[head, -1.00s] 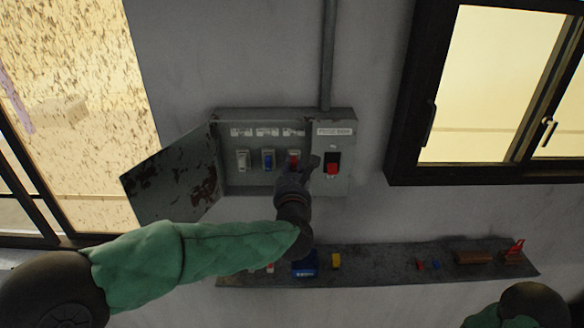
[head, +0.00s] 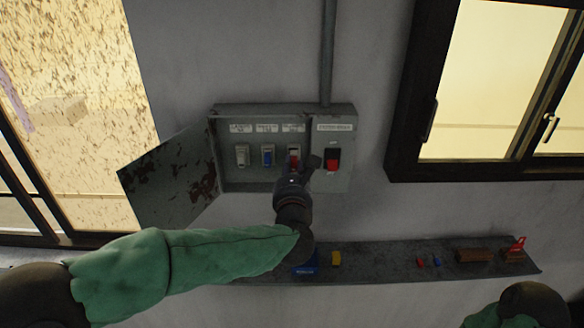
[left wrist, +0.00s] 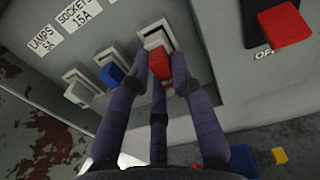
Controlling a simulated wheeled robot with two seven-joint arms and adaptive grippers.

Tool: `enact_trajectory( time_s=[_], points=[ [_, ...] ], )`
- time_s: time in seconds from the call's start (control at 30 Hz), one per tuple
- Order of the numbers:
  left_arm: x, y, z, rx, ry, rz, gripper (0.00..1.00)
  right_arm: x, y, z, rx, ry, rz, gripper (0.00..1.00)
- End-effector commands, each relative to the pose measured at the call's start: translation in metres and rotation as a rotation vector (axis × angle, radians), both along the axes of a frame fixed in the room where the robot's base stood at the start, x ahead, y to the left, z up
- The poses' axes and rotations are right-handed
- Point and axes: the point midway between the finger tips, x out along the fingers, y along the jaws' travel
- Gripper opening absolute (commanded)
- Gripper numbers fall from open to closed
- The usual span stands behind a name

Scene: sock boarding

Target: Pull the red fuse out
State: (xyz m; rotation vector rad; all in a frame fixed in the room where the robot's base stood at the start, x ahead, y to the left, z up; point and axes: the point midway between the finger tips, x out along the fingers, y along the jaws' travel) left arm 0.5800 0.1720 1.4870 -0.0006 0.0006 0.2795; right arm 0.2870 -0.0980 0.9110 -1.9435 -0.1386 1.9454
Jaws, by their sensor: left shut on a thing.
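The red fuse (head: 294,160) is the rightmost of three fuses in the open grey fuse box (head: 235,180). In the left wrist view the red fuse (left wrist: 159,64) sits between the fingers, in front of a pale holder. My left gripper (head: 300,167) is shut on the red fuse; it also shows in the left wrist view (left wrist: 158,78). A white fuse (head: 242,157) and a blue fuse (head: 267,157) are to its left. Whether the red fuse is still seated in its holder cannot be told. My right gripper is not in view.
A red switch (head: 332,164) is just right of the gripper. The rusty box door (head: 170,185) hangs open on the left. A shelf (head: 385,262) below holds a blue box (head: 305,264), a yellow piece (head: 336,258) and other small objects.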

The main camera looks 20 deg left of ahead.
Motion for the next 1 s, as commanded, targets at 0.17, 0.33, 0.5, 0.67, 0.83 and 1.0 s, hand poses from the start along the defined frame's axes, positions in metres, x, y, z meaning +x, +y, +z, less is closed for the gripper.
enact_trajectory(
  time_s=[0.17,0.33,0.5,0.67,0.83,1.0],
  points=[
    [-0.005,-0.001,0.000,0.001,-0.002,0.000,0.00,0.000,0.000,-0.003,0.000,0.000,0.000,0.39],
    [-0.009,-0.002,0.001,0.001,-0.002,0.000,0.00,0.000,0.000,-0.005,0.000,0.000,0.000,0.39],
    [-0.013,-0.004,0.000,0.000,-0.001,0.000,0.00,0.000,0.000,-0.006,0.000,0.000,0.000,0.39],
    [-0.017,-0.005,0.000,0.001,-0.002,0.000,0.00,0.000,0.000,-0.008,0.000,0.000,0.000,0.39],
    [-0.021,-0.006,0.000,0.001,-0.002,0.000,0.00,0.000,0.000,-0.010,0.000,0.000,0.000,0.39],
    [-0.024,-0.007,0.000,0.000,-0.001,0.000,0.00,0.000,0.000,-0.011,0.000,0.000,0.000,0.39]
  ],
)
